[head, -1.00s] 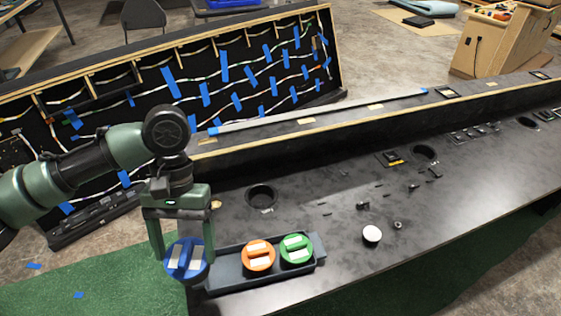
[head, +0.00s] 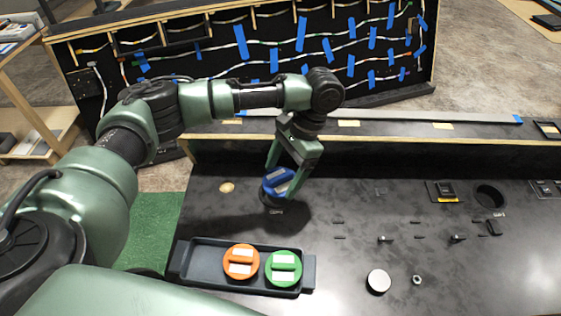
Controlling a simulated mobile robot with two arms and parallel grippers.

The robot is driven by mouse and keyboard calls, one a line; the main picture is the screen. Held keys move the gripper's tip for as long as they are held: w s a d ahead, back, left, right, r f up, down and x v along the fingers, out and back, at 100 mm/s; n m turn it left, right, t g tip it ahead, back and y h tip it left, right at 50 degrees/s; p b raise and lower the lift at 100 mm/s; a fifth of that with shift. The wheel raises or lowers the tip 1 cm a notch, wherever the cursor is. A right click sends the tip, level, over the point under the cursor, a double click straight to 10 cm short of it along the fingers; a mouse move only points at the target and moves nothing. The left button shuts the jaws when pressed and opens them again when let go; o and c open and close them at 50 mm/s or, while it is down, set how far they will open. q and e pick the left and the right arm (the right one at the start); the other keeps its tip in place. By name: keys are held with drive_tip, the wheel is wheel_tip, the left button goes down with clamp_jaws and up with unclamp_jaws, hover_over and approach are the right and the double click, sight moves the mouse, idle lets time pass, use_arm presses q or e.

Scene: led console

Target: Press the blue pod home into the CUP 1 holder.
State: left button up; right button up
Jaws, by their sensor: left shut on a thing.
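My left gripper (head: 284,175) is shut on the blue pod (head: 278,186), with its fingers on either side of the pod. The pod is at the CUP 1 holder (head: 271,204), whose opening it hides from this view. A dark band shows below the blue top, and the cup label lies just in front. I cannot tell how deep the pod sits or whether it touches the rim. My right gripper is not in view.
A dark tray (head: 190,268) with an orange pod (head: 241,261) and a green pod (head: 283,267) stands at the front. A white disc (head: 378,281) and several small parts lie to the right. Another round hole (head: 489,195) is at the far right. A raised ledge runs behind.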

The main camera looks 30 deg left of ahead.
sight(283, 168)
use_arm(q)
drive_tip(key=w+f+m, duration=0.1)
drive_tip(key=w+a, duration=0.1)
drive_tip(key=w+f+m, duration=0.1)
drive_tip(key=shift+a+f+m+t+y, duration=0.3)
drive_tip(key=shift+a+f+y, duration=0.05)
drive_tip(key=shift+y, duration=0.05)
drive_tip(key=w+a+f+m+t+b, duration=0.1)
drive_tip(key=w+a+f+m+b, duration=0.1)
drive_tip(key=f+b, duration=0.4)
drive_tip(key=shift+w+a+f+m+y+b, duration=0.4)
drive_tip(key=shift+w+f+m, duration=0.35)
drive_tip(key=shift+f+m, duration=0.05)
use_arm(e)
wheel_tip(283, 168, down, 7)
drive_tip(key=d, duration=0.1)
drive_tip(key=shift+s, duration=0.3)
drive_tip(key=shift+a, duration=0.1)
use_arm(q)
drive_tip(key=shift+f, duration=0.25)
drive_tip(key=shift+f+b, duration=0.45)
drive_tip(key=shift+f, duration=2.15)
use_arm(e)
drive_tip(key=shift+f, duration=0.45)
use_arm(q)
drive_tip(key=o, duration=1.2)
